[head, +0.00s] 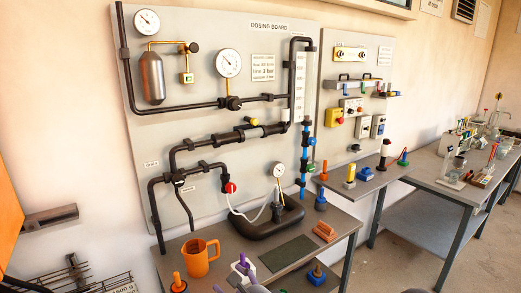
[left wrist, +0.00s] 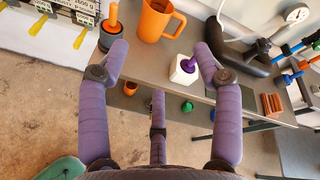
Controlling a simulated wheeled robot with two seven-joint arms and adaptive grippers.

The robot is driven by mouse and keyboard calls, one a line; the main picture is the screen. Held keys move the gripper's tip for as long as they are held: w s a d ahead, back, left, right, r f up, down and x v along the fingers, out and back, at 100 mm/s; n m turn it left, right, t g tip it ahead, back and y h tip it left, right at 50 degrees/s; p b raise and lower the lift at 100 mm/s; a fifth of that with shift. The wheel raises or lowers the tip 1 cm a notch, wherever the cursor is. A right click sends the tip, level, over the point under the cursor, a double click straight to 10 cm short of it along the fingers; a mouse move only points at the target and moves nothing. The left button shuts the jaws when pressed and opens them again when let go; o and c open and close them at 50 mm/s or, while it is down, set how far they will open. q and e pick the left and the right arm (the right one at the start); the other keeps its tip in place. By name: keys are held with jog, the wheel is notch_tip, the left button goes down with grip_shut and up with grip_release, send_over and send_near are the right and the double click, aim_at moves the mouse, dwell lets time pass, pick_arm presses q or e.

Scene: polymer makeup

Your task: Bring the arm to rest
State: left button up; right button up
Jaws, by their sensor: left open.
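My left gripper (left wrist: 160,55) shows in the left wrist view with its purple padded fingers spread wide and nothing between them. It is over the front edge of the grey bench (left wrist: 225,85). The rest of the left arm is hidden. My right gripper is not in view.
The orange mug (head: 200,257) and an orange-handled tool (head: 178,283) stand near the bench's left end. A dark curved pipe (head: 270,220) with a gauge lies behind. Orange bars (head: 324,231) lie on the right. The dosing board (head: 225,110) rises behind. Floor is open at lower right.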

pick_arm(q)
jog(key=s+a+f+n+g+h, duration=0.1)
jog(key=s+f+n+g+h, duration=0.3)
jog(key=f, duration=1.1)
jog(key=s+a+f+n+g+h, duration=0.1)
jog(key=s+f+n+g+h, duration=0.2)
jog(key=s+f+n, duration=0.6)
jog(key=s+a+f+n+g+h, duration=0.1)
jog(key=s+f+n+g+h, duration=0.3)
jog(key=f, duration=1.8)
jog(key=s+n+h+p, duration=0.1)
jog(key=s+n, duration=0.1)
jog(key=n, duration=0.2)
jog(key=shift+s+a+f+g, duration=0.15)
jog(key=shift+s+a+g, duration=0.15)
jog(key=shift+a, duration=0.1)
